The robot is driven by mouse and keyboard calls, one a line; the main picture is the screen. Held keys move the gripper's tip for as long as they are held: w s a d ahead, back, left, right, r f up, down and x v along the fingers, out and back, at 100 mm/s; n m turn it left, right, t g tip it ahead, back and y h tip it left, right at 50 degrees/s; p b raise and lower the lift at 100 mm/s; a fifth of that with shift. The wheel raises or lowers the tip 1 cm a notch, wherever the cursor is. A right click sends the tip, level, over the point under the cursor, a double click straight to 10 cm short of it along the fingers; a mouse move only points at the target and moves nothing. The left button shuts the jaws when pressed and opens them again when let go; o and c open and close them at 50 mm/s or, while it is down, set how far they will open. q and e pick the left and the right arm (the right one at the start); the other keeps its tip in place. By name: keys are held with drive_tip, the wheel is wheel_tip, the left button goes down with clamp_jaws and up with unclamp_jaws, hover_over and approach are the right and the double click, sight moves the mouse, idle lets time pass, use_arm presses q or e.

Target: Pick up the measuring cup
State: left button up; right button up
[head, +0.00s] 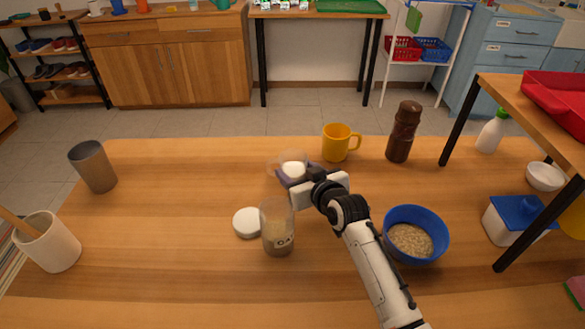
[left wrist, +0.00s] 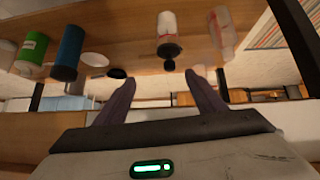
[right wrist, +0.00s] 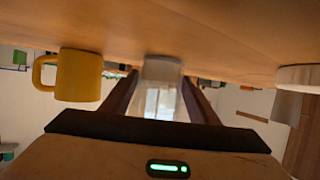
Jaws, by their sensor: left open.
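A clear cup with white inside (head: 292,168), which looks like the measuring cup, stands on the wooden table in the head view. My right gripper (head: 290,182) is low at the table beside it, partly covering it. In the right wrist view a whitish clear cup (right wrist: 160,72) sits between the two fingers of that gripper (right wrist: 160,90), very near both; I cannot tell whether they touch it. My left gripper (left wrist: 162,85) is open and empty, seen only in the left wrist view.
A clear jar (head: 277,238) and a white lid (head: 247,223) stand in front of the right gripper. A yellow mug (head: 337,143), brown bottle (head: 403,132) and blue bowl (head: 414,218) are nearby. The table's left middle is clear.

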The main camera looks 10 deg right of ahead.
drive_tip(key=c, duration=0.6)
drive_tip(key=shift+r, duration=0.15)
